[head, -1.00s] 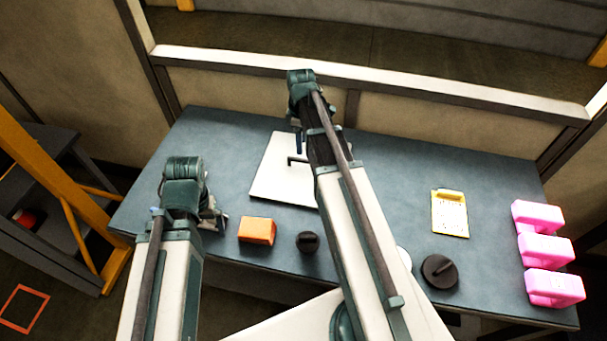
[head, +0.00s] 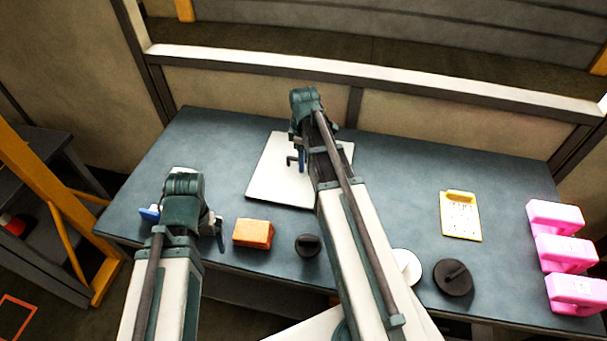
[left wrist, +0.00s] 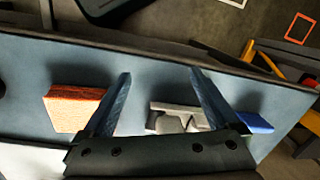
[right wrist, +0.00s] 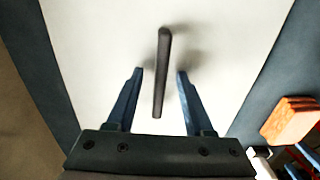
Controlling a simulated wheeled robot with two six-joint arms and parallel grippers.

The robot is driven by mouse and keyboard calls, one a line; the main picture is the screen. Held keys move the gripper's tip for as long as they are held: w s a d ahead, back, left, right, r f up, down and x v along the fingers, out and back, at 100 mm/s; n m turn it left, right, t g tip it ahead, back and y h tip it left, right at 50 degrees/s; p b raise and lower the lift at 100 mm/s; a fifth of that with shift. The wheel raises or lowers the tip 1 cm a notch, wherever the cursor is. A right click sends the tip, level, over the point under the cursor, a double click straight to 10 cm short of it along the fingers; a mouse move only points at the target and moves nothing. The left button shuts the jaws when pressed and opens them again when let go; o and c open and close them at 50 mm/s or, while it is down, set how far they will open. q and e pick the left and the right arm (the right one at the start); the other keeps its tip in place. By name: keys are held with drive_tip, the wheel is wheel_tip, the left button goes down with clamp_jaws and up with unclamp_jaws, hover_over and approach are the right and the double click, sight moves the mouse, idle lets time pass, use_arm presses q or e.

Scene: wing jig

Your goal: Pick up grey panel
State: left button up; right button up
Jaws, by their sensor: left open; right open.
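The grey panel (head: 268,182), a flat, pale, nearly white plate, lies on the blue-grey table, left of its middle. It also fills much of the right wrist view (right wrist: 95,45). Its dark bar handle (right wrist: 161,80) stands out between the fingers of my right gripper (right wrist: 160,72), which is open above the panel. In the head view the right gripper (head: 300,160) and its arm hide part of the panel. My left gripper (head: 183,222) is open at the table's front left. In the left wrist view a grey part (left wrist: 183,113) shows between its fingers (left wrist: 159,73).
An orange block (head: 253,233) and dark round knob (head: 308,245) sit near the front edge. A dark disc (head: 453,277), white round piece (head: 407,265), yellow plate (head: 461,216) and pink blocks (head: 566,252) are to the right. The table's back right is clear.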

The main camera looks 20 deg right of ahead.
clamp_jaws()
idle(0.3)
idle(1.2)
